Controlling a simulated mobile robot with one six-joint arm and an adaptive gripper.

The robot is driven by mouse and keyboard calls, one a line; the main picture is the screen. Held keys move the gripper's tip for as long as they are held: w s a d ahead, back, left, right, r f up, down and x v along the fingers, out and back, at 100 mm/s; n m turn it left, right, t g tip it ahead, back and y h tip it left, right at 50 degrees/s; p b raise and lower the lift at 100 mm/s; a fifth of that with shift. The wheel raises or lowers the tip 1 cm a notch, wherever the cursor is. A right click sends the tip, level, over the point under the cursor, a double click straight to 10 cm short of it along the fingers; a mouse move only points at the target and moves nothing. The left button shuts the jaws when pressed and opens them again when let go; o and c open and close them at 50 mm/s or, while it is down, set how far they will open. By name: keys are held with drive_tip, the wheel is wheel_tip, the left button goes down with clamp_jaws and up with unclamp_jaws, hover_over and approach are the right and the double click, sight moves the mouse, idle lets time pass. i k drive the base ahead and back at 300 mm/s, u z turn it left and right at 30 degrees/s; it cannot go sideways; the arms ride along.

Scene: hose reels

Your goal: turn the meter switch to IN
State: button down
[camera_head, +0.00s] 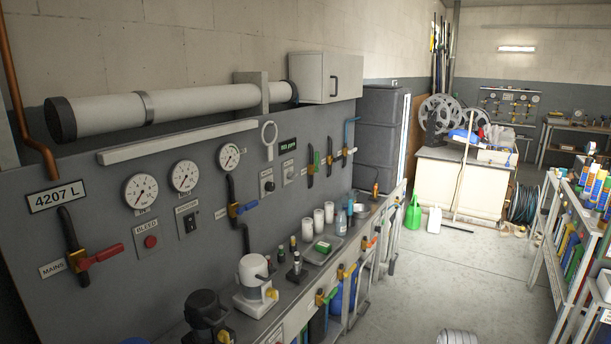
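A small dark meter display (288,145) with green digits is on the grey wall panel, right of a white ring-shaped fixture. Below it is a light switch plate (288,174) with a small dark lever or knob; its marks are too small to read, so I cannot tell which position it is in. Another plate with a dark round knob (268,187) is just to its left. I cannot tell for certain which of the two is the meter switch. My gripper is not in view.
Gauges (141,191), valves with coloured handles (102,253) and a rocker switch (190,222) share the panel. Below, a narrow bench (291,294) carries pumps, cups and bottles. The grey floor (455,280) is open to the right, bounded by a loaded shelf (562,262).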

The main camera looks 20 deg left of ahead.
sight(291, 176)
drive_tip(key=z, duration=0.25)
drive_tip(key=i, duration=1.45)
drive_tip(key=u, duration=2)
drive_tip(key=i, duration=0.2)
drive_tip(key=u, duration=0.1)
